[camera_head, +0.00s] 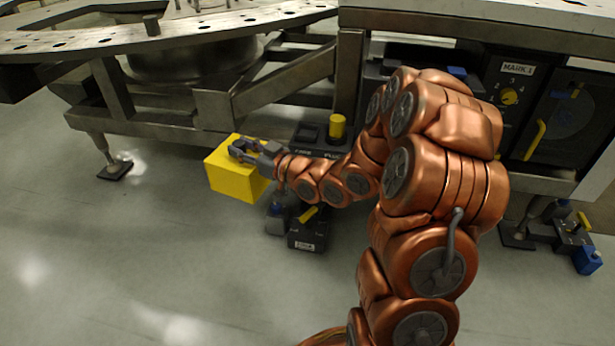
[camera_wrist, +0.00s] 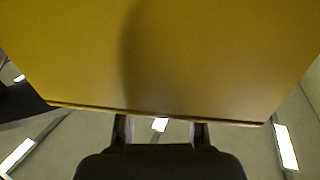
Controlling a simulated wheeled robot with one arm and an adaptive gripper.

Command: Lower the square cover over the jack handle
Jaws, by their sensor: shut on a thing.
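The square cover is a yellow box (camera_head: 235,179) held in the air left of my arm, over open floor. It also fills the upper part of the wrist view (camera_wrist: 160,60). My gripper (camera_head: 243,150) is shut on its upper edge; the fingers reach the cover's edge in the wrist view (camera_wrist: 160,130). A black labelled unit with a yellow handle (camera_head: 308,215) sits low, to the right of and below the cover; it looks like the jack handle, but I cannot be sure. The cover is apart from it. The cover's inside is hidden.
A metal turret frame (camera_head: 150,125) stands behind, with a foot (camera_head: 115,170) at left. A yellow cylinder (camera_head: 337,127) stands on a dark panel behind my arm. Another black and blue unit (camera_head: 575,235) is at far right. The floor at front left is clear.

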